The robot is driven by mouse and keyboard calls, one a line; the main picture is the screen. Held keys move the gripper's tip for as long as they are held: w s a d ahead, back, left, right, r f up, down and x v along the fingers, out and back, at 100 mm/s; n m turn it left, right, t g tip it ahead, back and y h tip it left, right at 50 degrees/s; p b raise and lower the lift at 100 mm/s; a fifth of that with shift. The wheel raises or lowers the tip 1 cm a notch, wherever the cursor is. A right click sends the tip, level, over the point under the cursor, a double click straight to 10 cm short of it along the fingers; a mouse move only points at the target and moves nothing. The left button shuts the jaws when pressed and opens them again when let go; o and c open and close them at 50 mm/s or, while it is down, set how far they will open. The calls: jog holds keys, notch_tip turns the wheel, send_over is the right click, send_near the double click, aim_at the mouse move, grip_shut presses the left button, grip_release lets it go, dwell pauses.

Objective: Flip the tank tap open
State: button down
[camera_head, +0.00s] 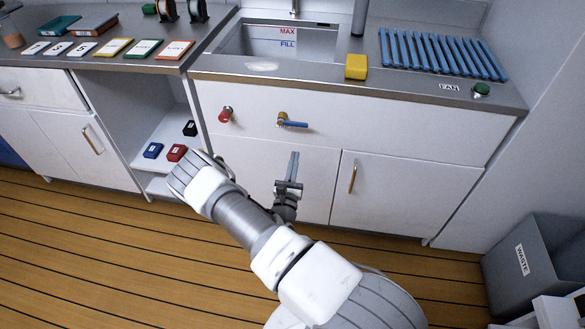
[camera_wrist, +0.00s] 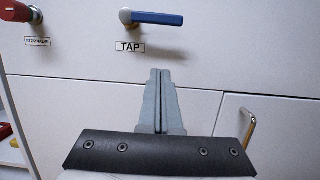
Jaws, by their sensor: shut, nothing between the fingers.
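The tank tap (camera_head: 293,123) has a blue lever on a brass fitting on the white cabinet front below the sink. Its lever lies about level, pointing right. In the wrist view the tap lever (camera_wrist: 157,19) is at the top, above a label reading TAP (camera_wrist: 130,48). My gripper (camera_head: 294,156) is below the tap and apart from it, pointing up in the head view. In the wrist view my gripper (camera_wrist: 160,72) has its two fingers together with nothing between them.
A red stop valve (camera_head: 225,114) sits left of the tap. The sink (camera_head: 280,42) has MAX and FILL marks. A yellow sponge-like block (camera_head: 356,66) is on the counter edge. A grey waste bin (camera_head: 530,265) stands at right.

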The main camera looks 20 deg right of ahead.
aim_at(293, 124)
jog(key=w+d+r+b, duration=0.1)
jog(key=w+d+r, duration=0.1)
jog(key=w+r, duration=0.2)
jog(key=shift+d+r, duration=0.35)
jog(key=shift+r, duration=0.25)
jog(key=shift+r, duration=0.15)
jog(key=shift+n+p, duration=0.3)
